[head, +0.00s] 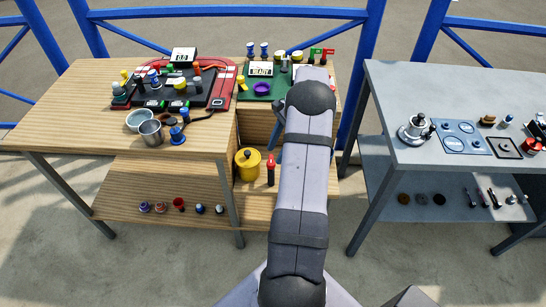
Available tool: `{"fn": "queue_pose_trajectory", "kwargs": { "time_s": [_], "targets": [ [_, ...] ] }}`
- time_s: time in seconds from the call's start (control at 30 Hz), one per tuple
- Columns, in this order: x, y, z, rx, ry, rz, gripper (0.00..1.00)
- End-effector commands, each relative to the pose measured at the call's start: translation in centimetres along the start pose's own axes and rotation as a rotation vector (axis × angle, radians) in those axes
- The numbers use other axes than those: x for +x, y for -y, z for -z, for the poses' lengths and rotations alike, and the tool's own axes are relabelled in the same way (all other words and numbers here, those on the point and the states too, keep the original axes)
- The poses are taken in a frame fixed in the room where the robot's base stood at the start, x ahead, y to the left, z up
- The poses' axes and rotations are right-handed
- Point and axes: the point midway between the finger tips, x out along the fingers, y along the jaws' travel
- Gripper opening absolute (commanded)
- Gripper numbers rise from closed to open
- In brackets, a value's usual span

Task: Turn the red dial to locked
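No red dial can be made out for certain at this size. The left wooden table holds a dark panel with a red border (227,77), crowded with small knobs and pegs, some of them red. My arm reaches from the bottom centre up to the green panel's right side.
A metal cup (151,133) and a pale bowl (139,119) stand at the table's front edge. A yellow pot (247,164) and a red bottle (271,170) sit lower, left of my arm. A grey table (390,95) stands right. Blue railings (225,13) run behind.

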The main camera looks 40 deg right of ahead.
Motion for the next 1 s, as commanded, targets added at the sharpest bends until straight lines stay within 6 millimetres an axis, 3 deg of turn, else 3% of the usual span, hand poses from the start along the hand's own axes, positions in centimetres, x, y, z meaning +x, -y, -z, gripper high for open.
{"fn": "queue_pose_trajectory", "kwargs": {
  "time_s": [0.3,0.7,0.9,1.0],
  "targets": [
    [3.6,0.0,-0.1,0.0,0.001,-0.001,0.41],
    [4.3,0.0,0.0,-0.001,-0.001,0.0,0.41],
    [4.3,0.0,0.0,-0.001,-0.001,0.0,0.0],
    [4.3,0.0,0.0,-0.001,-0.001,0.0,0.01]
  ]
}}
